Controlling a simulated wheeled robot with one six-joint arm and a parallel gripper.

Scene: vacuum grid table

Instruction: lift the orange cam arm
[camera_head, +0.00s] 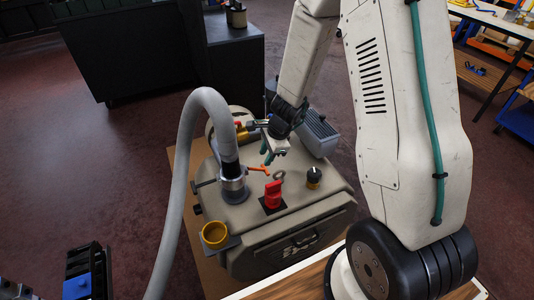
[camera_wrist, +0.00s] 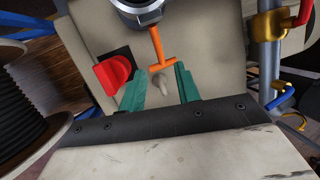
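The orange cam arm (camera_wrist: 156,46) sticks out from the metal hose collar (camera_wrist: 140,8) and ends in a short crossbar. In the head view the cam arm (camera_head: 258,169) lies low over the beige machine top, pointing right from the collar (camera_head: 233,186). My gripper (camera_head: 267,156) hangs just above and behind its crossbar end. In the wrist view my gripper (camera_wrist: 160,80) has its two teal fingers apart, with the crossbar just beyond the fingertips. Nothing is held. I cannot tell the exact height gap.
A red knob (camera_head: 273,194) stands beside the cam arm; a black knob (camera_head: 313,177) is to its right. A grey hose (camera_head: 175,190) arches up on the left. A yellow cup (camera_head: 215,234) sits at the front left. Pipes with a brass valve (camera_wrist: 269,24) stand close by.

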